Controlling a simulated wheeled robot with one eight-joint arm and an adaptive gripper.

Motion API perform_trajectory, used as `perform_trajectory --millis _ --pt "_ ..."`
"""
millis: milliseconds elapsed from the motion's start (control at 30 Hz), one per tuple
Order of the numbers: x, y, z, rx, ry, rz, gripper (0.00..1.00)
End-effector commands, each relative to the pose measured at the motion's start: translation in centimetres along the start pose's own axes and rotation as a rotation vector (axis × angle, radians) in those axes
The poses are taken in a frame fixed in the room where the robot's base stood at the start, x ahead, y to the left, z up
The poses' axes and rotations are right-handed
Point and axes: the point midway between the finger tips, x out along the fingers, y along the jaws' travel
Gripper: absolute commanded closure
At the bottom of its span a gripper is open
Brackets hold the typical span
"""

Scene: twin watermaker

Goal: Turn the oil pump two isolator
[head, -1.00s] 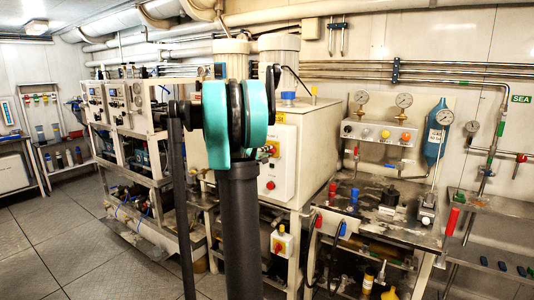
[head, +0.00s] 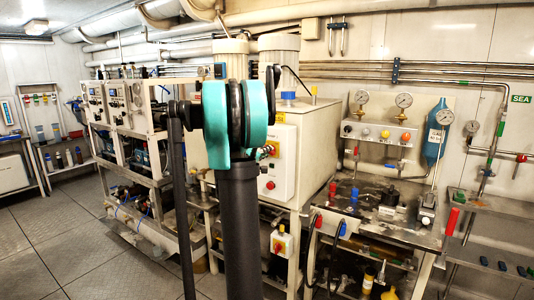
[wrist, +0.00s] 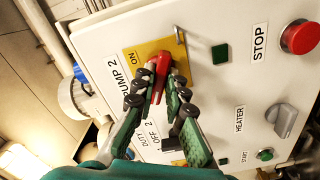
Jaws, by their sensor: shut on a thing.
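The oil pump two isolator shows in the wrist view as a red handle (wrist: 161,63) on a yellow plate (wrist: 181,46), beside the labels "PUMP 2" and "ON". My gripper (wrist: 160,78) has its two green-and-black fingers on either side of the red handle and is shut on it. The fingers hide part of the handle and plate. In the head view, the isolator's yellow plate (head: 273,146) shows on the white control box, partly behind my arm.
The white panel also bears a red stop button (wrist: 299,37), a grey heater knob (wrist: 285,120) and a green start button (wrist: 265,154). A lower red-and-yellow switch (head: 281,244) is below the box. A workbench (head: 400,228) with gauges above stands to the right. Open floor (head: 40,250) lies left.

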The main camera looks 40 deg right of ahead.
Motion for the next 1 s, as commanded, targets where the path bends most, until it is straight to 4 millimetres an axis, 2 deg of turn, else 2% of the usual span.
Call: perform_trajectory --millis 700,1000 --pt "-0.07 -0.06 0.04 0.677 -0.001 -0.001 1.0" --pt "-0.07 -0.06 0.05 0.914 -0.001 -0.001 1.0"
